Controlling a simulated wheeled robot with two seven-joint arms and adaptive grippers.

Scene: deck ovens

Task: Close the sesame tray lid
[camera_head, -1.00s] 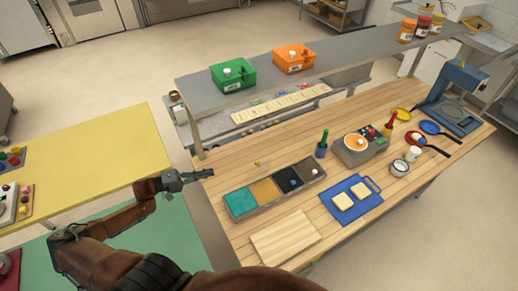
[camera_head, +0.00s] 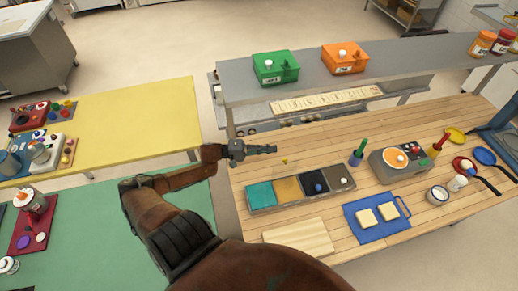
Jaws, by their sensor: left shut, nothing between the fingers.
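A grey tray (camera_head: 301,202) with several compartments in a row sits on the wooden table. From left its sections look teal (camera_head: 261,195), tan-yellow (camera_head: 288,188), black and grey-brown. Small knobs show on the black and grey-brown sections. A small yellow knob (camera_head: 285,161) stands up behind the tan-yellow section, apparently on a clear raised lid that is hard to make out. Which section holds sesame is not clear. My left gripper (camera_head: 273,149) is shut and empty, just left of and above the yellow knob in the picture, apparently apart from it. My right gripper is out of view.
A raised shelf with a green box (camera_head: 276,68) and an orange box (camera_head: 345,59) runs behind the tray. A pale board (camera_head: 299,237) lies in front of it. A green-handled tool (camera_head: 357,154) and a grey device (camera_head: 401,160) stand right.

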